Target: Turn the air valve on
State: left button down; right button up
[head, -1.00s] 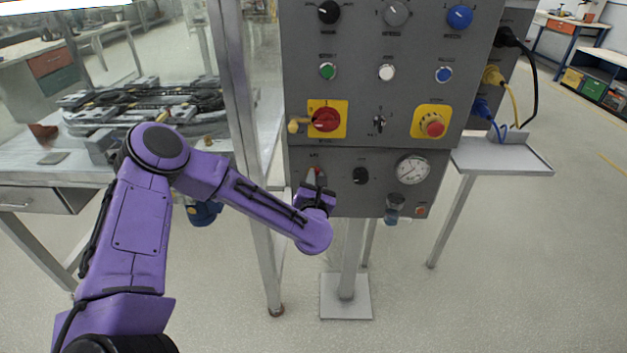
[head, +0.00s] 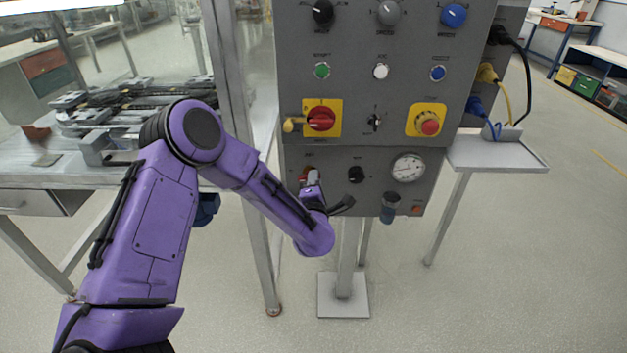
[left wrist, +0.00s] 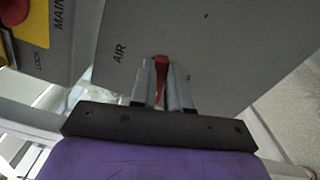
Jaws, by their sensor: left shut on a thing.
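The air valve's red handle (left wrist: 162,66) is between the two fingers of my left gripper (left wrist: 160,82), beside the "AIR" label in the left wrist view. The fingers are shut on it and hide most of it. In the head view, my left gripper (head: 312,178) is at the lower left of the grey lower panel (head: 385,190), and a bit of the red handle (head: 304,173) shows beside the fingers. The valve's body and the handle's exact angle are hidden. My right gripper is not in view.
Above is a red main switch (head: 321,118) with a padlock (head: 291,125). A black knob (head: 356,174), a pressure gauge (head: 408,168) and a filter bowl (head: 389,208) are to the right. A metal post (head: 240,130) stands close left of the panel.

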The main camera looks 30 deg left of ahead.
pick_arm(q)
jog(key=shift+f+m, duration=0.25)
jog(key=shift+m, duration=1.25)
jog(key=c, duration=1.1)
grip_release()
jog(key=v, duration=1)
jog(key=shift+s+b, duration=0.35)
jog(key=shift+b, duration=0.1)
jog(key=shift+d, duration=0.1)
